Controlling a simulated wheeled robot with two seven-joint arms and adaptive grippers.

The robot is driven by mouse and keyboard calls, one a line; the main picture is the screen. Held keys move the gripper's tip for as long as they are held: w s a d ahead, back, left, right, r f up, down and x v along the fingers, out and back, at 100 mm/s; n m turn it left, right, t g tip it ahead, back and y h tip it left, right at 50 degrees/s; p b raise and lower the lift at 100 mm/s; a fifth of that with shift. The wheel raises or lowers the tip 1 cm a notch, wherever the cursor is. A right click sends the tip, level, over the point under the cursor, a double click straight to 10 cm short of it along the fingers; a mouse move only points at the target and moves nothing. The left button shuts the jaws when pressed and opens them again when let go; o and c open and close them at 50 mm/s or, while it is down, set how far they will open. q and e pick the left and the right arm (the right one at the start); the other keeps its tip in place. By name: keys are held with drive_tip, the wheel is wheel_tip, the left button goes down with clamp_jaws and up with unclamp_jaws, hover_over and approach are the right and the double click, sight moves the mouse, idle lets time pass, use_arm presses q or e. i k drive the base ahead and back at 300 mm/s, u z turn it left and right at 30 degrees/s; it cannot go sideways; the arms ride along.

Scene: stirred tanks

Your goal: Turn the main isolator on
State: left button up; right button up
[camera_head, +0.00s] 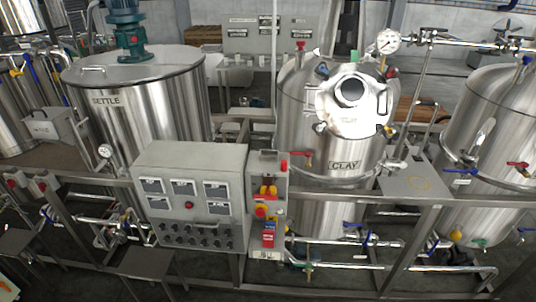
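A grey control box (190,195) stands in the middle foreground with several small display panels and rows of dark knobs. On its right is a narrow grey switch panel (266,170). This panel carries a red and yellow switch (268,191) and, below it, a red knob on yellow (261,211). A red block (268,238) sits lower down, above a small label plate. The labels are too small to read, so I cannot tell which of these is the main isolator or its position. Neither of my grippers is in view.
Steel tanks marked SETTLE (130,115) and CLAY (325,185) stand behind the box, with another tank (495,140) at right. A metal frame rail (330,196), pipes and valves run around the box. A pressure gauge (388,41) is at upper right.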

sight(267, 193)
drive_tip(key=k, duration=0.5)
drive_tip(key=u, duration=1.85)
drive_tip(key=i, duration=1.2)
drive_tip(key=z, duration=2.05)
